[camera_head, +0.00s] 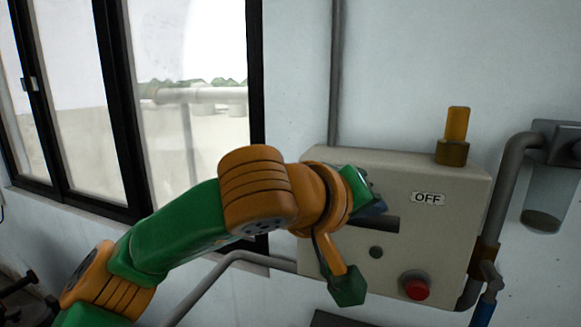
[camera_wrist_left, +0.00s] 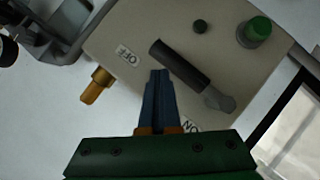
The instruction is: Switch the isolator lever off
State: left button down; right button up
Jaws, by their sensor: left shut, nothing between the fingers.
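The grey isolator box (camera_head: 450,218) is on the wall in the head view and appears upside down in the wrist view (camera_wrist_left: 118,30). Its lever (camera_wrist_left: 218,100) has a grey knob at the ON end of the dark slot (camera_wrist_left: 178,64), beside the partly covered ON label (camera_wrist_left: 192,127). The OFF label (camera_head: 428,198) is by the other end; it also shows in the wrist view (camera_wrist_left: 127,55). My left gripper (camera_head: 373,207) is shut and empty; it hides the lever in the head view. Its fingertips (camera_wrist_left: 159,75) are over or near the slot, on the OFF side of the knob; contact is unclear.
A red button (camera_head: 415,286) is low on the box, and a green button (camera_wrist_left: 257,30) shows in the wrist view. An orange beacon (camera_head: 456,135) stands on top. Pipes (camera_head: 508,190) and a glass jar (camera_head: 550,195) are at the right, a window (camera_head: 190,100) at the left.

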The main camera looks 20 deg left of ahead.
pick_arm(q)
jog(key=s+r, duration=0.9)
jog(key=shift+r, duration=0.25)
jog(key=shift+a, duration=0.15)
